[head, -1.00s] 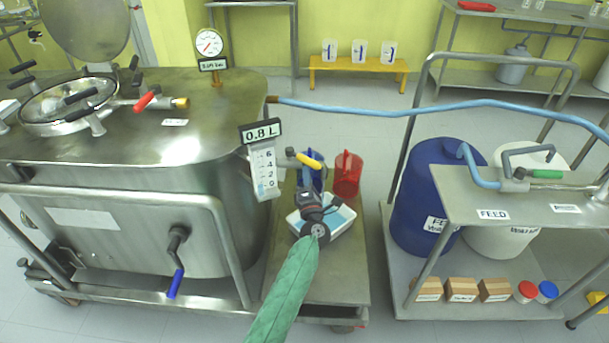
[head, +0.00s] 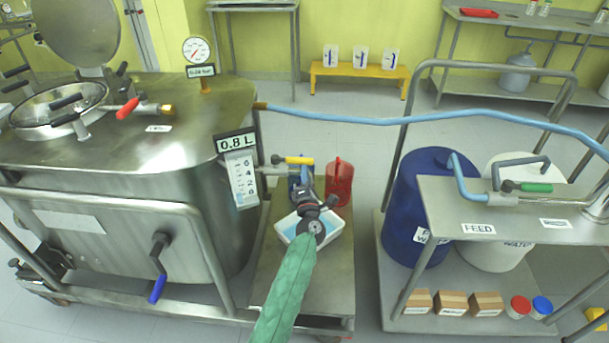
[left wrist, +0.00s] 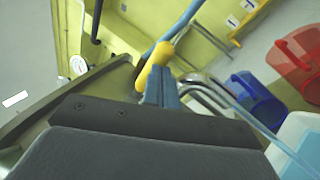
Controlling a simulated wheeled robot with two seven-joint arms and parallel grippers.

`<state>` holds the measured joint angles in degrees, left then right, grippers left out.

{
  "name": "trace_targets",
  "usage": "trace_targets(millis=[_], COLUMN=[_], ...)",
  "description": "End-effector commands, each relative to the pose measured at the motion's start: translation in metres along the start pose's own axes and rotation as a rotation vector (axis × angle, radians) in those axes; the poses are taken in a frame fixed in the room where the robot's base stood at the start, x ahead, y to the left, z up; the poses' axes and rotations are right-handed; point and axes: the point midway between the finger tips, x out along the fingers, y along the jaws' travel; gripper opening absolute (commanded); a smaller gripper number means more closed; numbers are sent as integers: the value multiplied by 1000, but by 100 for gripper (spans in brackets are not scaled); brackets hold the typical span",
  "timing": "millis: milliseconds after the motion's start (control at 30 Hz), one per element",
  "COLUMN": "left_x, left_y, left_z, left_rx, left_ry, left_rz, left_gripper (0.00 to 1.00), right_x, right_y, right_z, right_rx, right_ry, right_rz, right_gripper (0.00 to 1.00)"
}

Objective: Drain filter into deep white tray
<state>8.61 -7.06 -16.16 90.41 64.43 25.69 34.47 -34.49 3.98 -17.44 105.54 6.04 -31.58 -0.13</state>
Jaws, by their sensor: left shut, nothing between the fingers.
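The yellow valve handle (head: 298,160) sits on the drain pipe at the right side of the steel vessel; it also shows in the left wrist view (left wrist: 157,62). My left gripper (head: 303,180) is shut and empty, with its fingertips (left wrist: 160,92) close to the handle; I cannot tell whether they touch. The white tray (head: 282,229) stands below on the trolley and holds pale blue liquid. In the left wrist view a curved metal spout (left wrist: 207,84) shows, and a pale blue streak like a liquid stream (left wrist: 268,138) runs from it towards the tray. My right gripper is not in view.
A red jug (head: 340,183) and a blue jug (left wrist: 253,97) stand behind the tray. The level display (head: 236,143) reads 0.8 L. The steel vessel (head: 125,150) stands left; a cart with a blue drum (head: 415,200) stands right. Floor between trolley and cart is clear.

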Motion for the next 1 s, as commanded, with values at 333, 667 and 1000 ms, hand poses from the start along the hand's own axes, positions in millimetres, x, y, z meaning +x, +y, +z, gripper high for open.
trace_targets(millis=[333, 667, 1000], left_x=[0, -10, -59], left_y=[0, -1, -1], left_z=[0, 0, 0], left_rx=[0, 0, 1], left_ry=[0, 0, 0], left_rz=[0, 0, -1], left_gripper=[0, 0, 0], right_x=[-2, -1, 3], right_y=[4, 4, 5], right_z=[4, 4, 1], right_rx=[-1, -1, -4], right_ry=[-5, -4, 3], right_rz=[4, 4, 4], right_gripper=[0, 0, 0])
